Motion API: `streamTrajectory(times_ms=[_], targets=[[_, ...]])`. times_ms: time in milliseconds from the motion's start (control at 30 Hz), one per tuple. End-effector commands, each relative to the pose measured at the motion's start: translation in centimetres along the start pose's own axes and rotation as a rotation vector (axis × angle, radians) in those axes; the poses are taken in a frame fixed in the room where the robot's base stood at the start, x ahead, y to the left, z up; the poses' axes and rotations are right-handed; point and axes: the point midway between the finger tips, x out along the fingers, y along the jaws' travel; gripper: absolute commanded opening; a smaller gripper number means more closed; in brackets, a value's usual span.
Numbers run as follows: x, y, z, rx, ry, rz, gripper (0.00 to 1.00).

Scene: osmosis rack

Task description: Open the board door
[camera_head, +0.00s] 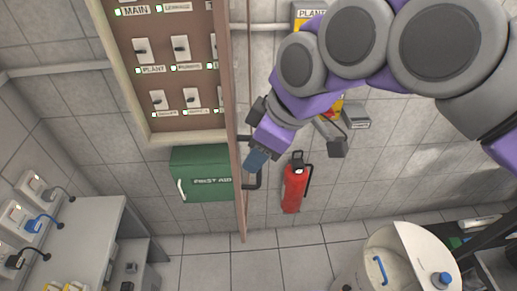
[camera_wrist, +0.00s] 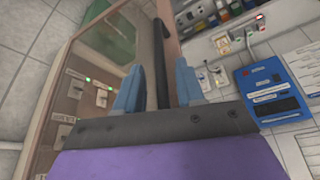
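The board (camera_head: 180,75) with rows of switches and green lights is at the upper left of the head view. Its brown-edged door (camera_head: 238,120) stands swung out, seen nearly edge-on along the board's right side. A black handle (camera_head: 256,181) sticks out from the door's right face. My gripper (camera_head: 256,160) is at this handle. In the wrist view, the black handle bar (camera_wrist: 161,60) runs between the two blue fingers of my gripper (camera_wrist: 157,88). The fingers look apart, with small gaps beside the bar. Board switches (camera_wrist: 75,91) show at the left there.
A green first aid box (camera_head: 200,173) hangs below the board. A red extinguisher (camera_head: 294,185) is on the wall right of the door. A grey bench (camera_head: 85,225) stands lower left, a white tank (camera_head: 385,265) lower right. The tiled floor between them is clear.

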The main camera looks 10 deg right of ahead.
Motion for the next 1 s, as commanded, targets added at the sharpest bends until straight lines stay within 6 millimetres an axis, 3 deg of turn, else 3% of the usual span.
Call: streamTrajectory(times_ms=[200, 333, 1000], targets=[[-0.2, 0.0, 0.0, 0.0, 0.0, 0.0, 0.38], [-1.4, 0.1, -0.1, 0.001, 0.003, 0.004, 0.38], [-12.5, 0.2, -0.1, 0.001, 0.0, -0.001, 0.38]])
